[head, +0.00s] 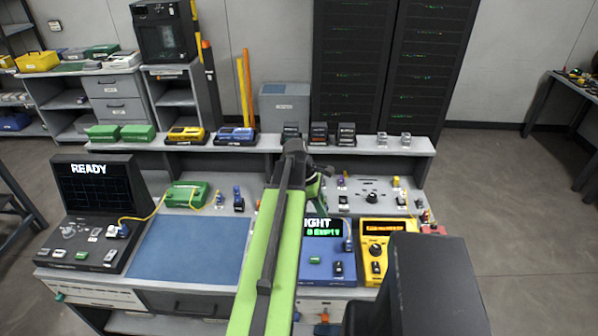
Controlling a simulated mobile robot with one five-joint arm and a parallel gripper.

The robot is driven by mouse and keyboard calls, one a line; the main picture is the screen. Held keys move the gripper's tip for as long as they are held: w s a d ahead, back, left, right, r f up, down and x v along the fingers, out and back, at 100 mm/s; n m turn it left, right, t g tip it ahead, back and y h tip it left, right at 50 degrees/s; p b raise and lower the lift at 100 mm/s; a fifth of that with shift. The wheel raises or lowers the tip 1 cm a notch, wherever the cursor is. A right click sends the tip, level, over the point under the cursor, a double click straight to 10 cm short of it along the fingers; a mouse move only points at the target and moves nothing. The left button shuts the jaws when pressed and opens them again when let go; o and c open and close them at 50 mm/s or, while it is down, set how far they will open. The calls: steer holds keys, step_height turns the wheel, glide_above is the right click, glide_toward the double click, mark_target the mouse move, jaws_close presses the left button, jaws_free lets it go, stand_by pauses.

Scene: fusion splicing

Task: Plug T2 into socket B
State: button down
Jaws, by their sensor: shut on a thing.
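My gripper (316,184) is at the far end of my green arm, low over the bench just left of a grey panel (357,186). The arm hides most of it. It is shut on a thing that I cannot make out. The grey panel has a dark knob and small connectors around it, among them a purple one (341,182) and a yellow one (396,182). The labels are too small to read, so I cannot tell which part is T2 or socket B.
A dark READY device (95,187) stands left of a blue mat (190,248). A green box (187,194) with a yellow cable sits behind the mat. A blue device (325,262) and a yellow meter (381,238) stand in front of the panel. A raised shelf (250,143) runs behind.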

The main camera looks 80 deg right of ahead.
steer(key=w+d+r+n+p, duration=0.2)
steer(key=w+d+r+p, duration=0.15)
steer(key=w+d, duration=0.65)
steer(key=shift+h, duration=0.4)
steer(key=f+b, duration=0.4)
steer(key=b, duration=0.1)
steer(key=d+f+b, duration=0.1)
steer(key=f+b, duration=0.1)
steer(key=shift+s+f, duration=0.2)
steer(key=shift+s, duration=0.2)
steer(key=shift+f+b, duration=0.55)
steer(key=shift+b, duration=0.2)
steer(key=c, duration=1.1)
jaws_free()
steer(key=shift+r, duration=0.2)
